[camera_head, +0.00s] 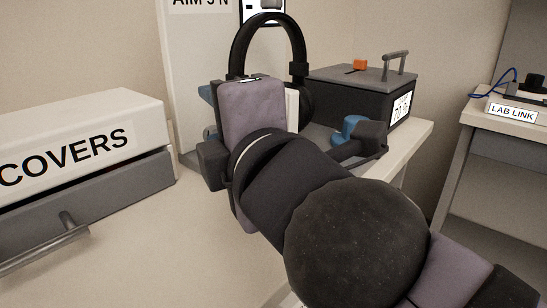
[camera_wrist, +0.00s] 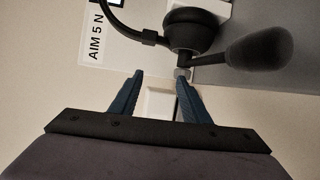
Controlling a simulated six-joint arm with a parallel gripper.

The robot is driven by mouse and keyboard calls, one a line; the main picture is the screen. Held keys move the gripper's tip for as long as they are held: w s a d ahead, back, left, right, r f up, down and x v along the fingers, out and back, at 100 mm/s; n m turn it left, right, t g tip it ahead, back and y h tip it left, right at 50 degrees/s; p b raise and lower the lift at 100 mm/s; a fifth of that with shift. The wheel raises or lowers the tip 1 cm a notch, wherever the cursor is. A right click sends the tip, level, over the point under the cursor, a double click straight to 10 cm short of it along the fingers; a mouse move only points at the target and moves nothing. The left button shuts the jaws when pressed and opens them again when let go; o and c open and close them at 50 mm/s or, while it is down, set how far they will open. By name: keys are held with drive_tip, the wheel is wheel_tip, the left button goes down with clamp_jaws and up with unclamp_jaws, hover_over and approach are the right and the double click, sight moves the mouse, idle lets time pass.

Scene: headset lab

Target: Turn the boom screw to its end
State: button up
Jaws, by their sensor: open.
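The black headset (camera_head: 268,27) stands upright at the back of the bench, its lower part hidden behind my arm. In the wrist view its earcup (camera_wrist: 190,30) is at the top, and the dark boom (camera_wrist: 258,49) sticks out to the right. A small grey piece, apparently the boom screw (camera_wrist: 183,73), sits just below the earcup. My gripper (camera_wrist: 160,76) is open with two blue fingers and nothing between them. The right fingertip is close to the screw; I cannot tell whether it touches. In the head view the fingertips and the screw are not clear.
A box marked COVERS (camera_head: 75,140) with a grey drawer is on the left. A dark case (camera_head: 345,95) with a handle and an orange slider stands behind right. A LAB LINK unit (camera_head: 513,112) is on the right side bench. The front left bench top is clear.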

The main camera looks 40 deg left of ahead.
drive_tip(key=shift+s+d+f+b, duration=0.25)
drive_tip(key=shift+d+f+b, duration=0.25)
drive_tip(key=shift+b, duration=1.05)
drive_tip(key=shift+s+d+f+b, duration=0.2)
drive_tip(key=shift+d+b, duration=0.3)
drive_tip(key=shift+b, duration=0.4)
drive_tip(key=shift+s+d+f+b, duration=0.15)
drive_tip(key=shift+s+d+b, duration=0.25)
drive_tip(key=shift+b, duration=0.45)
drive_tip(key=shift+s+d+f+b, duration=0.2)
drive_tip(key=shift+d+b, duration=0.35)
drive_tip(key=shift+b, duration=0.35)
drive_tip(key=shift+r+p, duration=0.2)
drive_tip(key=shift+p, duration=0.1)
